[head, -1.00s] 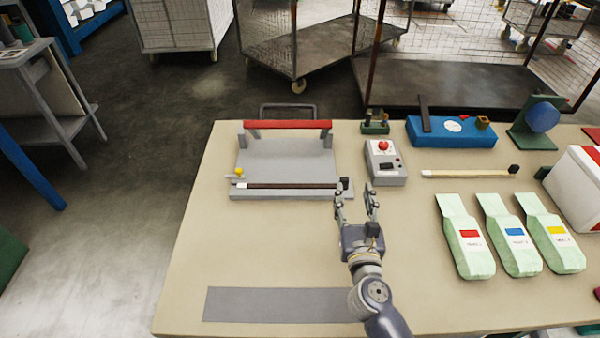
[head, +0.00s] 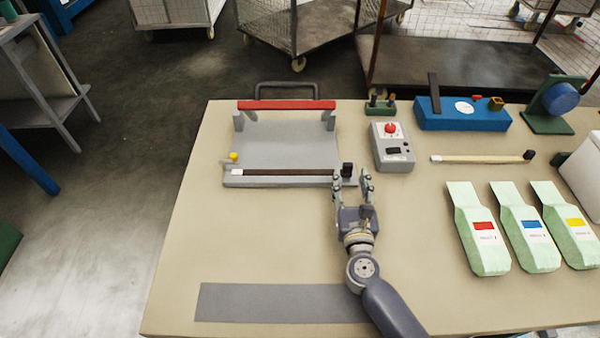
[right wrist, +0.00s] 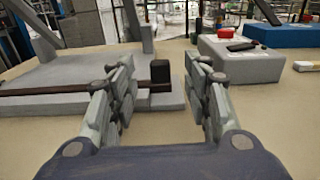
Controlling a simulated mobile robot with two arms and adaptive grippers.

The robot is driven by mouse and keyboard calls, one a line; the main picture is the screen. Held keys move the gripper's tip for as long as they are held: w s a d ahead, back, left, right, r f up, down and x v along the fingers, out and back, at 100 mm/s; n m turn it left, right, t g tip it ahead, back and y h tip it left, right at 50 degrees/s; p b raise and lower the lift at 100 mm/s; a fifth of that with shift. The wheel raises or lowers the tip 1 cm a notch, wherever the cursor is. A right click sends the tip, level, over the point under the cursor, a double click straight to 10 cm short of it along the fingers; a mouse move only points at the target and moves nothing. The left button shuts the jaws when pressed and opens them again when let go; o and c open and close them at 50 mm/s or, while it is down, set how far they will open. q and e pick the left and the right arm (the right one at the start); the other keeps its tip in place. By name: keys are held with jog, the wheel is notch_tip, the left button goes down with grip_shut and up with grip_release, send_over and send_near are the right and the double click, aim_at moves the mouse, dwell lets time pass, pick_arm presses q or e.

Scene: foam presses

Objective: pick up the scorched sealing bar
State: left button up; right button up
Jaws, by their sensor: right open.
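The scorched sealing bar (head: 287,172) is a dark brown strip with a white left end and a black block (head: 347,169) at its right end. It lies along the front edge of the grey sealing press (head: 285,145). In the right wrist view the dark bar (right wrist: 50,91) runs in from the left, and its black end block (right wrist: 160,71) stands between and beyond the fingers. My right gripper (head: 351,177) is open and empty, just in front of the bar's black end; it also shows in the right wrist view (right wrist: 160,95). My left gripper is not in view.
A grey control box (head: 393,147) with a red button stands close right of the press. A pale bar (head: 480,158) with a black end lies farther right, behind several green pouches (head: 481,240). A grey strip (head: 280,303) lies at the front. The table between press and strip is clear.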

aim_at(349, 167)
jog(key=shift+w+r, duration=0.15)
jog(key=shift+w, duration=0.6)
jog(key=w, duration=0.3)
jog(key=shift+w+p, duration=0.3)
jog(key=shift+p, duration=0.1)
jog(key=shift+w, duration=0.3)
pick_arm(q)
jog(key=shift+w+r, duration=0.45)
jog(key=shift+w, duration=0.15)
pick_arm(e)
grip_shut()
